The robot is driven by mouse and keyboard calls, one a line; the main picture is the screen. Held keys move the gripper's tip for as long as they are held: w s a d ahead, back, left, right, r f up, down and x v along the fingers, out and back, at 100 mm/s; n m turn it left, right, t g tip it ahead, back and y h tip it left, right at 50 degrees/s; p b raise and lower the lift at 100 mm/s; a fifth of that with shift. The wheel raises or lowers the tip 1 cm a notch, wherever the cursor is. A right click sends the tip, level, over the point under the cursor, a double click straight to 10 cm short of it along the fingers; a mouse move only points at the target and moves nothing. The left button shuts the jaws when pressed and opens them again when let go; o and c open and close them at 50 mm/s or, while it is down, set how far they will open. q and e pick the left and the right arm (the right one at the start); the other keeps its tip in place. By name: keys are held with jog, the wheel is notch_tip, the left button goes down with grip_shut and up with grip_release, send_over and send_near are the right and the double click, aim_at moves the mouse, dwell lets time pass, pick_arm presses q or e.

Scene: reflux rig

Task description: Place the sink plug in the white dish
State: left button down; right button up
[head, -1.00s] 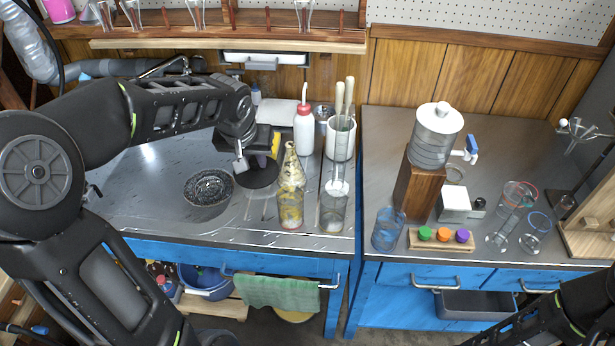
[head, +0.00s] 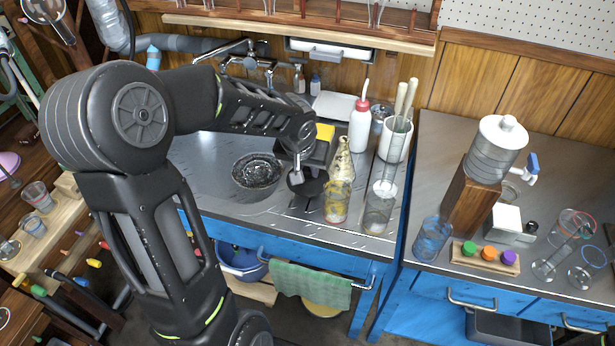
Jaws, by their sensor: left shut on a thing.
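My left gripper (head: 296,178) is shut on the sink plug (head: 311,187), a flat black disc. It holds the plug over the steel counter, to the right of the round sink drain (head: 257,171) and left of the yellow-stained flask. A flat white thing (head: 333,104) lies at the back of the counter, partly hidden behind the white bottle; I cannot tell whether it is the white dish. My right gripper is out of view.
A stained conical flask (head: 338,200), a glass cylinder (head: 380,205), a red-capped white bottle (head: 360,128) and a white utensil pot (head: 395,142) stand close on the right. A black-and-yellow block (head: 322,140) is behind the plug. The counter's front strip is mostly clear.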

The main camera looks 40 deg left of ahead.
aim_at(306, 176)
pick_arm(q)
jog(key=shift+f, duration=1.7)
jog(key=shift+f+b, duration=0.1)
jog(key=shift+b, duration=0.25)
jog(key=shift+f, duration=0.15)
jog(key=c, duration=1.2)
grip_release()
jog(key=shift+r, duration=0.45)
jog(key=p+v, duration=0.1)
jog(key=v, duration=1)
jog(key=shift+s+d+r, duration=0.1)
jog(key=shift+s+r, duration=0.05)
jog(key=shift+r, duration=0.15)
jog(key=shift+o, duration=0.3)
